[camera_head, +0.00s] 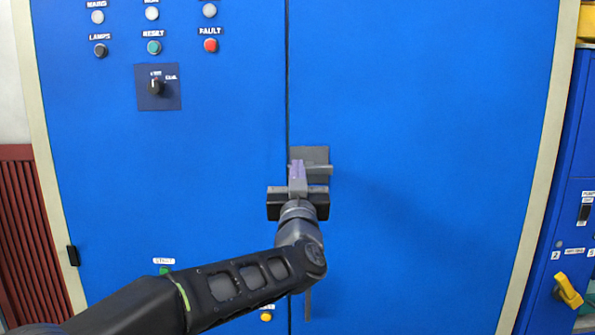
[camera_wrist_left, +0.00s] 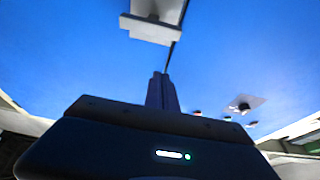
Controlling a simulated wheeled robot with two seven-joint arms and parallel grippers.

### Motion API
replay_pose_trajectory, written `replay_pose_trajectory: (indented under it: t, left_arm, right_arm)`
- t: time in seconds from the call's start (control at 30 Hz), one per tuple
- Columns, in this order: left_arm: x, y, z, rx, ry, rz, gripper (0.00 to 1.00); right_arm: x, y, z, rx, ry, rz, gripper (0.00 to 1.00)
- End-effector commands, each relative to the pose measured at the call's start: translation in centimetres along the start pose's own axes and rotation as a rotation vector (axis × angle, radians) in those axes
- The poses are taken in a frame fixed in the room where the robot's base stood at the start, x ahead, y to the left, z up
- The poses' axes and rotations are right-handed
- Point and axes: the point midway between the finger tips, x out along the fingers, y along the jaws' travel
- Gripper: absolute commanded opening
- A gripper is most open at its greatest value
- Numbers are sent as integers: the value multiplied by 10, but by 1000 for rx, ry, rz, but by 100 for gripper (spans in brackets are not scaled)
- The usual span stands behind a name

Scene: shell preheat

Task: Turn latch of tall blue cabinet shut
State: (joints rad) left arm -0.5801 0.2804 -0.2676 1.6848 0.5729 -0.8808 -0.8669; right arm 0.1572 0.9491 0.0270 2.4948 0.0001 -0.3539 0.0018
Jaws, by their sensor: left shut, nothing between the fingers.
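The tall blue cabinet (camera_head: 430,120) fills most of the head view, with a dark vertical seam between its two doors. Its grey latch (camera_head: 319,169) sits at the seam on a grey plate (camera_head: 312,153), its bar lying about level and reaching to the right. My left gripper (camera_head: 297,170) is shut and empty, its fingers overlapping the left part of the latch in the head view. In the left wrist view, the latch (camera_wrist_left: 150,28) is beyond the fingertips (camera_wrist_left: 160,78), with blue door showing between them. My right gripper is not in view.
The left door carries buttons, lamps and a rotary switch (camera_head: 156,87) on a dark plate. A second blue cabinet with a yellow handle (camera_head: 568,291) stands at the right. The right door face is clear. My left arm hides the lower seam.

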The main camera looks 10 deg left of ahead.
Motion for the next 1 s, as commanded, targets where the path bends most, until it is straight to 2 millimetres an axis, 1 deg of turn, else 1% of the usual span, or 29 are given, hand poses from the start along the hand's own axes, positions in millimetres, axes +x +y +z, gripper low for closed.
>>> replay_pose_trajectory:
  t: [0.03, 0.17, 0.43, 0.47, 0.5, 0.6, 0.7, 0.83, 1.0]
  left_arm:
    - [8, 0, -2, 3, -1, -1, 0]
    - [31, 0, -2, 3, -2, -1, 0]
    - [86, 0, -4, 3, -1, 0, 0]
    - [88, 1, 1, 4, -3, 1, 0]
    - [82, 0, 12, 3, -6, 1, 0]
    - [77, 0, 24, 2, -4, 0, 0]
    - [73, 0, 33, 2, -2, 1, 0]
    - [71, 0, 38, 1, -2, 1, 0]
    - [71, 0, 39, 0, -1, 1, 0]
  right_arm:
    - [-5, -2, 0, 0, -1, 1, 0]
    - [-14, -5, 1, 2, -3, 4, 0]
    - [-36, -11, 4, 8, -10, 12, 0]
    - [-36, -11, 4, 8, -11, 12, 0]
    - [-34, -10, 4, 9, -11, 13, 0]
    - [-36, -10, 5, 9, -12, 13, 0]
    - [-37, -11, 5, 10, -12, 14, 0]
    - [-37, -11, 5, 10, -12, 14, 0]
    - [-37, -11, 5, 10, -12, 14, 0]
